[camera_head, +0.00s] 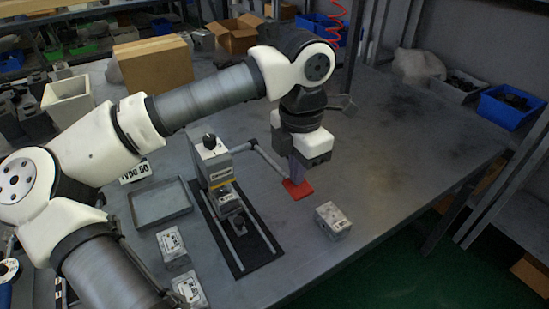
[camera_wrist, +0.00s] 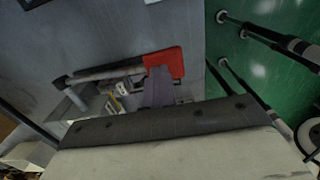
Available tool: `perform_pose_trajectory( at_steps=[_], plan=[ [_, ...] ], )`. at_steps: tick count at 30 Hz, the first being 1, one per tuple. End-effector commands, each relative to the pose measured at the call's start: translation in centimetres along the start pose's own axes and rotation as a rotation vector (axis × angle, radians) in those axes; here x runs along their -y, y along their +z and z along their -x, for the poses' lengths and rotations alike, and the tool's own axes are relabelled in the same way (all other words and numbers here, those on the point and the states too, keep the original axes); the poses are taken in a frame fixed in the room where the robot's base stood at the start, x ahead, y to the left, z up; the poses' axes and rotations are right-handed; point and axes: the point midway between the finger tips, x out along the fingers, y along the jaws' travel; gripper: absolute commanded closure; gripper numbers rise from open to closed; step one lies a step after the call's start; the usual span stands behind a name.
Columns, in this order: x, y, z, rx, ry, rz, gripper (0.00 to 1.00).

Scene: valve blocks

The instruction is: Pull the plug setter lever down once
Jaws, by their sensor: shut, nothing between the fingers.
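The plug setter (camera_head: 212,165) is a white and dark press on a black mat, left of my gripper in the head view. Its grey lever (camera_head: 268,160) reaches out to the right, ending near my fingers. In the wrist view the lever (camera_wrist: 105,72) runs left from my fingers. My gripper (camera_head: 297,178) points down beside the lever end, shut and empty; its fingers (camera_wrist: 158,88) also show in the wrist view. A flat red piece (camera_head: 299,189) shows just beyond the fingertips, and in the wrist view (camera_wrist: 178,62). I cannot tell whether the fingers touch the lever.
A grey valve block (camera_head: 333,220) stands right of the setter. More blocks (camera_head: 172,246) and an empty tray (camera_head: 160,204) are on the left. A cardboard box (camera_head: 152,64) stands behind.

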Motion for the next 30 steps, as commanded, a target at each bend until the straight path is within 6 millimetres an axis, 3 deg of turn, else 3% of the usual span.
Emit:
perform_pose_trajectory(
  at_steps=[30],
  plan=[
    [-0.1,-0.1,-7.6,-0.002,0.001,0.002,1.00]
  ],
)
